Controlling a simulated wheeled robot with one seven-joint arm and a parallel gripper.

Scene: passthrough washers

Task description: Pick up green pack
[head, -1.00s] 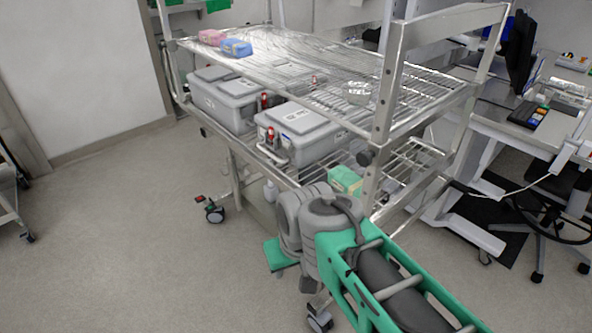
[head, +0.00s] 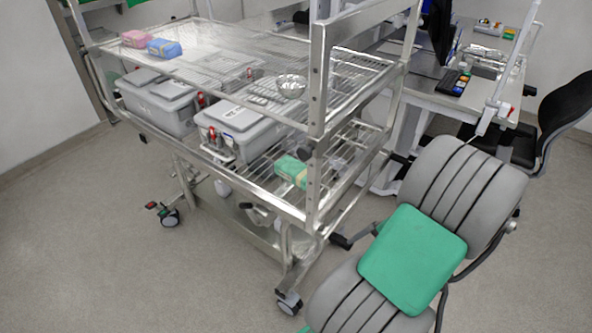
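The green pack (head: 291,171) is a small green bundle with a pale band. It lies on the lower wire shelf of the steel cart (head: 262,203), near the shelf's right end, beside the corner post. My arm is at the lower right, in front of and to the right of the cart. My gripper is not visible in the head view, so its opening and its distance from the pack do not show.
Grey lidded boxes (head: 160,103) and (head: 238,130) stand left of the pack on the same shelf. A desk and chair (head: 566,105) stand right. Floor at left is clear.

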